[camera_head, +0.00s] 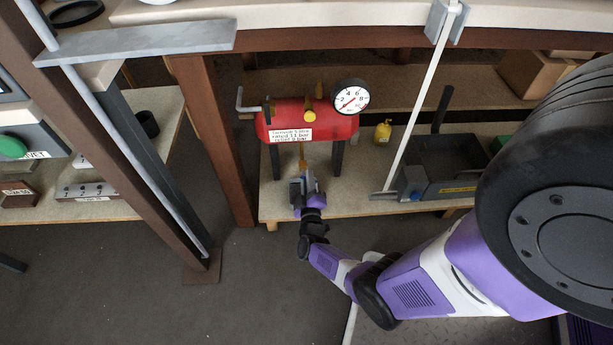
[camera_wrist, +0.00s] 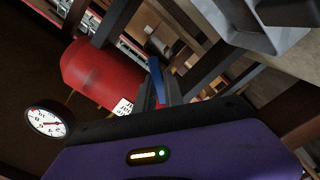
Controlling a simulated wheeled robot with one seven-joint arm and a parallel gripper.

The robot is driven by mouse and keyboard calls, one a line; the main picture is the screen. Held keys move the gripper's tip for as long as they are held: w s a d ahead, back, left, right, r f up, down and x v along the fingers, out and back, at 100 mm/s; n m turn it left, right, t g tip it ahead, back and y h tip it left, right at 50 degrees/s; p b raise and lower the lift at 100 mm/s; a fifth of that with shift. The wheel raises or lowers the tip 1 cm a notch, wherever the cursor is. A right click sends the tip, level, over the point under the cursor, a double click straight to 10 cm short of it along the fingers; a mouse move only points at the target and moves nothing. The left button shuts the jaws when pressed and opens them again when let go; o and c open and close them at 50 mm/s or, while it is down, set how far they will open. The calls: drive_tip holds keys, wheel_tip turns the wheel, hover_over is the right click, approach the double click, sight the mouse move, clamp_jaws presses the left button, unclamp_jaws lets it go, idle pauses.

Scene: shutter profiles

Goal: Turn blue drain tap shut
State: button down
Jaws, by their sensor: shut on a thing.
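The red air tank (camera_head: 340,124) stands on dark legs on the low shelf, with a label and a round gauge (camera_head: 351,97). It also shows in the wrist view (camera_wrist: 95,68). A brass-coloured fitting (camera_head: 302,157) hangs below it. My gripper (camera_head: 303,184) reaches up from the front to just below this fitting. In the wrist view the blue tap handle (camera_wrist: 156,76) sticks up beyond my gripper (camera_wrist: 160,98), whose fingers are shut on it. The handle's gripped end and the tap's body are hidden, so I cannot tell how far it is turned.
A grey machine (camera_head: 440,165) and a small yellow bottle (camera_head: 383,132) stand to the right on the low shelf. A white rod (camera_head: 416,110) slants down in front of them. A brown table leg (camera_head: 215,140) stands left of the tank.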

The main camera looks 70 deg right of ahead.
drive_tip(key=n, duration=0.1)
drive_tip(key=n+p, duration=0.1)
drive_tip(key=n, duration=0.1)
drive_tip(key=shift+s+r+n, duration=0.1)
drive_tip(key=shift+r+n, duration=0.15)
drive_tip(key=shift+n, duration=0.15)
drive_tip(key=shift+r+n+p, duration=0.15)
drive_tip(key=shift+n+p, duration=0.45)
drive_tip(key=shift+n, duration=1.1)
drive_tip(key=c, duration=1.4)
unclamp_jaws()
drive_tip(key=shift+c, duration=0.2)
